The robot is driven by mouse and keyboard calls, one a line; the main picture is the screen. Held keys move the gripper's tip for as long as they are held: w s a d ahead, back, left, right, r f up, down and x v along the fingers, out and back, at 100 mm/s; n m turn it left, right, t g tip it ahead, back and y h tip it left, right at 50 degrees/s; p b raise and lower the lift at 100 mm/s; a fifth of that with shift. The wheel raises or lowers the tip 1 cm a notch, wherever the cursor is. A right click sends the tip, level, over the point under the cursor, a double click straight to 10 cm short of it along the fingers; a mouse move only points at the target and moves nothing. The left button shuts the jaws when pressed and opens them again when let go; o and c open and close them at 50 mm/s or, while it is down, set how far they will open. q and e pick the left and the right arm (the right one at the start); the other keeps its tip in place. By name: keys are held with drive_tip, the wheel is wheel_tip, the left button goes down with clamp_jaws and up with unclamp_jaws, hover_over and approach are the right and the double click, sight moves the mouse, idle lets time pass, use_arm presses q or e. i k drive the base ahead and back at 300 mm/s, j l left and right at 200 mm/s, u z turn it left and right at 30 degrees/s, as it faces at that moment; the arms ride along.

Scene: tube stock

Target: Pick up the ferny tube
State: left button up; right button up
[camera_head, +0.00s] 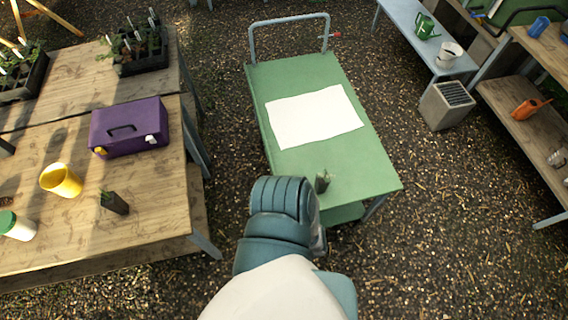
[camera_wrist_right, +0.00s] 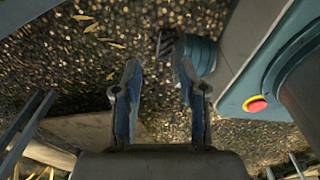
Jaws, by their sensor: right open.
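A small dark tube with a little green plant (camera_head: 322,182) stands near the front edge of the green cart top, just beyond my arm. Another dark tube with a small green sprig (camera_head: 114,203) is on the wooden table at the left. Their leaves are too small to tell which is ferny. My right gripper (camera_wrist_right: 157,75) is open and empty in the wrist view, over gravel, with no tube between its fingers. In the head view one of my arms reaches up from the bottom centre, its gripper hidden. My left gripper is not seen.
A white sheet (camera_head: 313,117) lies on the green cart (camera_head: 365,160). The wooden table (camera_head: 40,245) holds a purple toolbox (camera_head: 128,128), a yellow cup (camera_head: 61,180), a white green-lidded container (camera_head: 17,226) and plant trays (camera_head: 140,50). Gravel separates table and cart.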

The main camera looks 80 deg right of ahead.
sight(322, 180)
drive_tip(key=z, duration=0.45)
drive_tip(key=j+z, duration=0.1)
drive_tip(key=z, duration=0.85)
drive_tip(key=k+z, duration=0.1)
drive_tip(key=z, duration=1.25)
drive_tip(key=k+z, duration=0.1)
drive_tip(key=z, duration=0.35)
